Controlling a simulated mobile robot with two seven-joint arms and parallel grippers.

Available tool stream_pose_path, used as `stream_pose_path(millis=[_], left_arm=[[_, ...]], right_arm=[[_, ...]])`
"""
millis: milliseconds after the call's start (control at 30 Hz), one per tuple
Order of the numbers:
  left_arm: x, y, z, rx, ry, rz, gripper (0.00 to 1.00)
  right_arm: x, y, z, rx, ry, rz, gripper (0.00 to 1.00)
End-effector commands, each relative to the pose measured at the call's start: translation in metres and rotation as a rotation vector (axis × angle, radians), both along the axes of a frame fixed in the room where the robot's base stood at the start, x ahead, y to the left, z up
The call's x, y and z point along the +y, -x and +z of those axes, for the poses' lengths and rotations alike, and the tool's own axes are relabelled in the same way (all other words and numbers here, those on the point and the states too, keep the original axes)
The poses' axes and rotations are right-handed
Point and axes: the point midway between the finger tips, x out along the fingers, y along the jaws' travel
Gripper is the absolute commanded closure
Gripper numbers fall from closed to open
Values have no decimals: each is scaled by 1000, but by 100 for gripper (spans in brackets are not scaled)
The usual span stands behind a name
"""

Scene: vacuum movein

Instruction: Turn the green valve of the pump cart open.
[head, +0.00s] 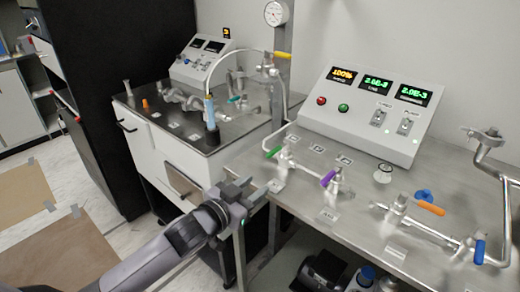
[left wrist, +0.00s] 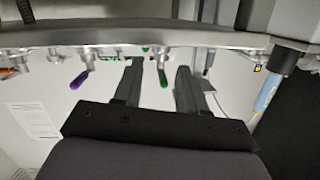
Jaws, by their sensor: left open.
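The green valve handle (head: 272,152) sits on a metal valve at the left end of the steel-topped cart (head: 330,235). It points out over the cart's left side. My left gripper (head: 264,187) is open and empty, just in front of and below the handle in the head view. In the left wrist view, the green handle (left wrist: 163,78) shows between the two spread fingers (left wrist: 158,78), nearer the right one. I see no contact with it. My right gripper is in neither view.
A purple handle (head: 328,178) is close beside the green one, with orange (head: 430,208) and blue (head: 479,250) handles further right. A control box (head: 370,110) stands behind. Another cart (head: 170,150) with a blue-grey cylinder (head: 210,113) is at the left.

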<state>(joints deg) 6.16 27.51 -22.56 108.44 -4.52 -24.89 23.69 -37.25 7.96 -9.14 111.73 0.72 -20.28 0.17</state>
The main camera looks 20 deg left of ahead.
Motion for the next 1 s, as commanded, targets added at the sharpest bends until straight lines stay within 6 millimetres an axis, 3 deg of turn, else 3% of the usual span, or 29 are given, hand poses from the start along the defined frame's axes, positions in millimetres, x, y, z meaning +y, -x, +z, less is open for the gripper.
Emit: stream_pose_path(millis=[33,300,1000], left_arm=[[2,-10,16,-32,-9,-3,59],[3,-34,43,-162,8,-83,59],[-20,-97,44,-165,9,-86,59]], right_arm=[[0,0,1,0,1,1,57],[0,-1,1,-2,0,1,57],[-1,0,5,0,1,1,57]])
